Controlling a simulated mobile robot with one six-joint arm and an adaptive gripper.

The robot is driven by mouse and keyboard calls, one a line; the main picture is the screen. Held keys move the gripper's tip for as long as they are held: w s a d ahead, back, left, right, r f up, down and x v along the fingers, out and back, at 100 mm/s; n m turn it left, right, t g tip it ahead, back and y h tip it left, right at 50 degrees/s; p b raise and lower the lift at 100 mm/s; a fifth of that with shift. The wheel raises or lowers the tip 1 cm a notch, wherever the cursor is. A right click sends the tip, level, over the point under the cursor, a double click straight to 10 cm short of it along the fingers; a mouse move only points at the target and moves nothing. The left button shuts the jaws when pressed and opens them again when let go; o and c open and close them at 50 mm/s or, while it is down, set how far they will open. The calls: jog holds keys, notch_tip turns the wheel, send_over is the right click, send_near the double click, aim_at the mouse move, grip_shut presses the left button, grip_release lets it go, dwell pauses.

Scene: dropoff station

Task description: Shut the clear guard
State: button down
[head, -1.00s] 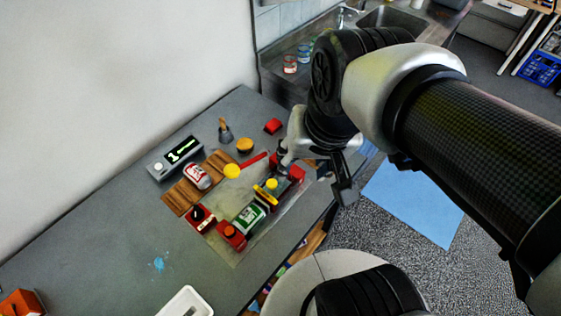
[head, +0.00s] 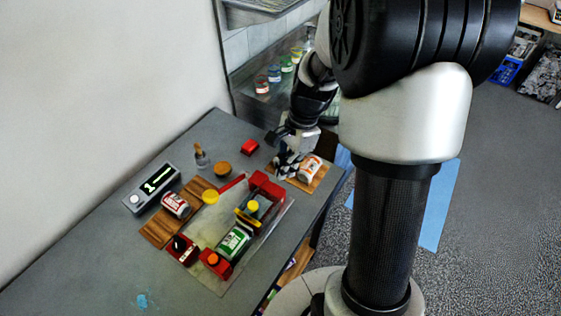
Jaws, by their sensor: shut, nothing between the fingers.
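A red fixture (head: 266,184) stands on the grey table, with a green-labelled can (head: 234,243) lying in it and a yellow clamp with a round knob (head: 252,208) across it. A pale see-through area (head: 274,217) around the fixture may be the clear guard or a base sheet; its outline is too faint to tell its angle. A thin red bar (head: 232,186) shows at the fixture's back left side. My gripper (head: 283,167) is shut and empty, behind and right of the fixture, near a white and orange can (head: 310,168).
That can rests on a small wooden board (head: 318,183) at the table's right edge. A red and white can (head: 176,204) lies on another board (head: 157,232) at left. A display box (head: 153,188), a red switch box (head: 182,250) and a red block (head: 249,147) stand nearby.

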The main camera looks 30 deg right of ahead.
jog(key=b, duration=0.2)
send_near(265, 204)
notch_tip(265, 204, down, 4)
jog(key=d, duration=0.3)
jog(key=a, duration=0.1)
jog(key=a+b, duration=0.1)
jog(key=a, duration=0.1)
jog(key=shift+s+f, duration=0.1)
jog(key=shift+f, duration=0.25)
jog(key=shift+a, duration=0.5)
